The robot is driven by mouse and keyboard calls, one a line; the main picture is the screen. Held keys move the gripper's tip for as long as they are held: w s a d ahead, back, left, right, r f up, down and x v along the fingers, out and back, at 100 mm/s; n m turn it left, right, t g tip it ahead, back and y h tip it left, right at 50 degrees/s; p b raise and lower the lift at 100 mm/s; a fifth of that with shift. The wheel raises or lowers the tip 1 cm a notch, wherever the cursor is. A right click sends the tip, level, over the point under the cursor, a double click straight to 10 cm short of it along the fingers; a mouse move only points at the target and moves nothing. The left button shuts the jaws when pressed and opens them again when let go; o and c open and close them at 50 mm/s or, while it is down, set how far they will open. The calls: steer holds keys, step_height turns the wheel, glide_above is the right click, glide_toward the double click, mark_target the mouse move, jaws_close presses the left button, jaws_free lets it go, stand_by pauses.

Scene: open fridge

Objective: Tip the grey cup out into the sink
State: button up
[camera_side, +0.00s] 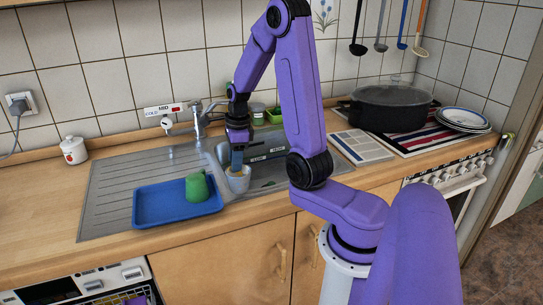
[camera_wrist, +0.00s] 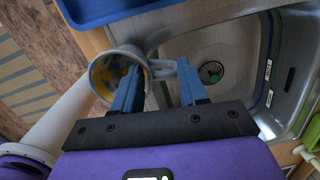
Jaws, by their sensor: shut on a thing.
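The grey cup (camera_side: 238,181) is at the front left part of the sink basin (camera_side: 268,178) in the side view and looks roughly upright. I cannot tell its exact height above the basin. In the wrist view the cup (camera_wrist: 117,72) shows its open mouth, with yellow and blue inside. Its handle side lies between my fingers. My gripper (camera_side: 237,158) points down from above and is shut on the cup; its two blue fingers also show in the wrist view (camera_wrist: 160,72). The sink's drain (camera_wrist: 211,71) is uncovered, to the right of the cup there.
A blue tray (camera_side: 150,211) with a green cup (camera_side: 196,187) stands left of the basin on the drainboard (camera_side: 120,180). The tap (camera_side: 200,122) rises behind the basin. A black pot (camera_side: 390,105) and stacked plates (camera_side: 463,119) stand at the right.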

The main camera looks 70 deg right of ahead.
steer(key=s+r, duration=0.1)
steer(key=s+a+r, duration=0.1)
steer(key=s, duration=0.1)
steer(key=s+a+r, duration=0.1)
steer(key=shift+s+a, duration=0.2)
steer(key=shift+a, duration=0.05)
stand_by(0.3)
